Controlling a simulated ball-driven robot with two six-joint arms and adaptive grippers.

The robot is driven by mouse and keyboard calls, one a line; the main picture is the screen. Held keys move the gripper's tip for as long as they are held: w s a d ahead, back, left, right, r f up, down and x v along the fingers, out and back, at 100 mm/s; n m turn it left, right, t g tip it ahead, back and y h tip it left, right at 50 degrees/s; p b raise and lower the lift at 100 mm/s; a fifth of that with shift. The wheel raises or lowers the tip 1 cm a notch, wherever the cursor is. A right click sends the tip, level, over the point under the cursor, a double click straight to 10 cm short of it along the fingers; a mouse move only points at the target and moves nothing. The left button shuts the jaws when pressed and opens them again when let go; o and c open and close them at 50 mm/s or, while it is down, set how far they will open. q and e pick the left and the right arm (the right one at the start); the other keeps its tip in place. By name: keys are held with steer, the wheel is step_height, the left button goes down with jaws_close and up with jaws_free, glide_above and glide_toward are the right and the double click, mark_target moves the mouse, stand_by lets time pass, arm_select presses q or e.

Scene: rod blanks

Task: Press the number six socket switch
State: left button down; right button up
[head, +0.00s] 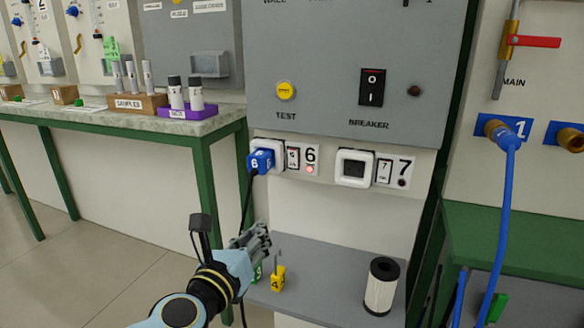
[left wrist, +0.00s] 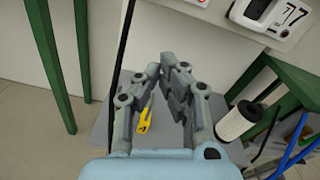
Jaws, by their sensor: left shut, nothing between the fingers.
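The number six socket (head: 279,148) is on the wall below the grey panel, with a blue plug (head: 261,161) marked 6 in it. Its small rocker switch (head: 292,158) is just right of the socket. The number 6 label (head: 310,154) is beside that, with a red lamp (head: 310,169) lit under it. My left gripper (head: 264,232) is shut and empty, below the socket and apart from it, over the grey shelf. The left wrist view shows its fingers (left wrist: 172,62) together at the tips. The right gripper is out of view.
Socket seven (head: 354,167) and its switch (head: 384,171) are to the right, its lamp dark. A yellow tag (head: 277,281) marked 4 and a white cylinder (head: 381,287) are on the grey shelf (head: 335,270). A dark cable hangs from the blue plug. A blue hose (head: 505,220) hangs at right.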

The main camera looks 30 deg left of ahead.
mark_target(295, 155)
arm_select(q)
step_height(295, 155, up, 8)
steer(key=d+m+t, duration=0.1)
steer(key=m+t, duration=0.1)
steer(key=m, duration=0.1)
steer(key=shift+s+d+f, duration=0.15)
steer(key=shift+s+d, duration=0.05)
steer(key=shift+d, duration=0.15)
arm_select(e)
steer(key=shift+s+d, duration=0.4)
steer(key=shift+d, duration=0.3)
arm_select(q)
steer(key=shift+w, duration=0.15)
steer(key=p+x, duration=0.2)
steer(key=x, duration=1.1)
steer(key=shift+w, duration=0.2)
steer(key=shift+w+a, duration=0.1)
steer(key=shift+w, duration=0.1)
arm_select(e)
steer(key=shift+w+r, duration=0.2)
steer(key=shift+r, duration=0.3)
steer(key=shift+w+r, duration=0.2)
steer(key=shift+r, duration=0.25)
